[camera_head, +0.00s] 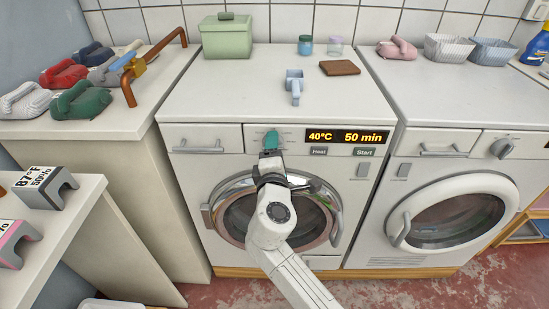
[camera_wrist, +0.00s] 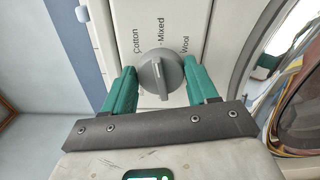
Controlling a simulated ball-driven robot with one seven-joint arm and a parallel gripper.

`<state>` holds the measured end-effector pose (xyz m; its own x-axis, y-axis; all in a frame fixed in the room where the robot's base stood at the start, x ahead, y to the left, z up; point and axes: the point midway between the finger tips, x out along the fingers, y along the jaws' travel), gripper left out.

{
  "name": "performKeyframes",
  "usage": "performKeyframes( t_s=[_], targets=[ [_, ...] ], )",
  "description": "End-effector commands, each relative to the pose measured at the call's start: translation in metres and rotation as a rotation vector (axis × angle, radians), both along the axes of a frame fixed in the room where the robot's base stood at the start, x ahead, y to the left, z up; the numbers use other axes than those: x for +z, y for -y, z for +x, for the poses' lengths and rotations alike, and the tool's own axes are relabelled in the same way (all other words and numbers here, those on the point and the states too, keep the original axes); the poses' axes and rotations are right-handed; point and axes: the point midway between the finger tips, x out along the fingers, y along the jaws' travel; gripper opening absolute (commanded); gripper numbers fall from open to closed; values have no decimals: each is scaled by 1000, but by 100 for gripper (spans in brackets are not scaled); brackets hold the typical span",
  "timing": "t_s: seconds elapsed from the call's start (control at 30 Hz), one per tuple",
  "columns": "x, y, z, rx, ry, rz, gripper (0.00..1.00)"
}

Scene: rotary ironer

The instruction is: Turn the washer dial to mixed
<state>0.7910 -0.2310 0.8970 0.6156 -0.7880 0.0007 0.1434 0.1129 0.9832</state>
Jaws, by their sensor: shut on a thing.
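The grey washer dial (camera_wrist: 150,76) sits on the white front panel between my green fingers in the wrist view. My gripper (camera_wrist: 163,80) is shut on the dial, with one finger at each side. The dial's raised ridge runs nearly straight up and down in that view, roughly in line with the "Mixed" label (camera_wrist: 160,38). "Cotton" (camera_wrist: 137,39) is to its left and "Wool" (camera_wrist: 185,45) to its right. In the head view my gripper (camera_head: 271,141) is at the panel of the middle washer (camera_head: 186,160) and hides the dial.
A display (camera_head: 347,136) reads 40°C and 50 min, above Heat and Start buttons. A second machine (camera_head: 400,215) with its own dial (camera_head: 502,148) stands right.

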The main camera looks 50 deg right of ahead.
Motion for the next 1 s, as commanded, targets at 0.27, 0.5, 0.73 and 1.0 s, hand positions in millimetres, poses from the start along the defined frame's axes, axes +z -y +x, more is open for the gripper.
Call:
performKeyframes(
  t_s=[0.27,0.5,0.73,1.0],
  targets=[
    [-4,0,-1,-2,104,83,28],
    [-3,1,0,-1,139,112,28],
    [-2,1,-1,-2,143,115,28],
    [-2,1,-1,-2,143,115,66]
  ],
)
